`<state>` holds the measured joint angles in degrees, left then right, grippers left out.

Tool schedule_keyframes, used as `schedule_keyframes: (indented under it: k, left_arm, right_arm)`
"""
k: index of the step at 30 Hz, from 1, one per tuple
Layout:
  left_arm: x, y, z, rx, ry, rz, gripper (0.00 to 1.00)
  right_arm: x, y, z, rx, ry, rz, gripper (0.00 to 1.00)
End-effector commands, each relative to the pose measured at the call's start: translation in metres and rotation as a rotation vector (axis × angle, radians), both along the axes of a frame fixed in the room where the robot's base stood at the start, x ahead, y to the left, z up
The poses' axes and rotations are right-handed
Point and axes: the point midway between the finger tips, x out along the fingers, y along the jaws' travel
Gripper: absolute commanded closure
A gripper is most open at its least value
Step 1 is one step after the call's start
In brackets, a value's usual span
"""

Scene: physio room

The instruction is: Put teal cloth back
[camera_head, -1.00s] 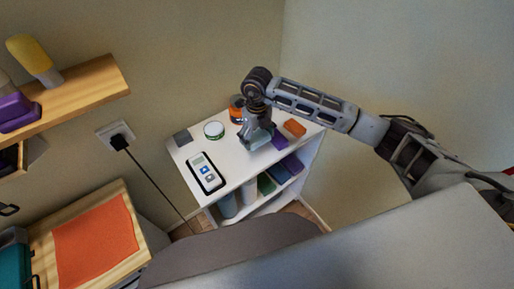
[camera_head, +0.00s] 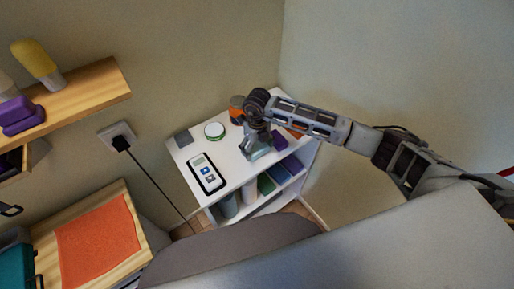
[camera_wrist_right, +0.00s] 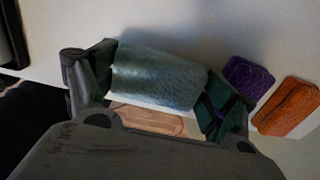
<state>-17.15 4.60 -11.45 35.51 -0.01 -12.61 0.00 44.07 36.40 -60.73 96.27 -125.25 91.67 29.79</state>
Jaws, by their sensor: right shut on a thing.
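My right gripper (camera_head: 254,148) is over the front edge of the white shelf unit's top (camera_head: 225,186). In the right wrist view, my right gripper (camera_wrist_right: 158,85) is shut on a pale grey-teal cloth (camera_wrist_right: 155,72), which spans between its two fingers. The cloth (camera_head: 262,154) shows only in part below the gripper in the head view. I cannot tell whether the cloth touches the top. My left gripper is not in view.
A purple block (camera_wrist_right: 249,77) and an orange block (camera_wrist_right: 288,107) lie beside my right gripper. The lower shelf holds rolls and a green item (camera_head: 266,184).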

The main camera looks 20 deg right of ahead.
Motion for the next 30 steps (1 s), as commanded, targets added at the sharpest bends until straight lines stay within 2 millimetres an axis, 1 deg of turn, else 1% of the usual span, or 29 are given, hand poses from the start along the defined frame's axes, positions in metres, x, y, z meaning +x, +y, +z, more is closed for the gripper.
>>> schedule_keyframes:
  k: [4,17,18,21,22,30]
  left_arm:
    - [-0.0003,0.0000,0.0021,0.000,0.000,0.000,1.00]
    - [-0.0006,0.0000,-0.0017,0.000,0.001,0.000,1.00]
    - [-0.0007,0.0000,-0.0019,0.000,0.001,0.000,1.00]
    - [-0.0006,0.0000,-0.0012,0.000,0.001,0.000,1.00]
    - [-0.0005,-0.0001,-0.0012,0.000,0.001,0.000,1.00]
    - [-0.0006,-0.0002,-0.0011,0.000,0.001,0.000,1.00]
  right_arm:
    - [0.0005,-0.0004,-0.0077,-0.001,-0.001,-0.001,0.38]
    - [0.0004,-0.0002,-0.0118,-0.001,-0.001,-0.001,0.38]
    - [0.0004,-0.0004,-0.0122,-0.001,-0.001,-0.001,0.14]
    - [0.0004,-0.0004,-0.0115,-0.001,-0.001,-0.001,0.02]
    - [0.0003,-0.0003,-0.0115,-0.001,-0.001,-0.001,0.00]
    - [0.0004,-0.0004,-0.0113,-0.001,-0.001,-0.001,0.00]
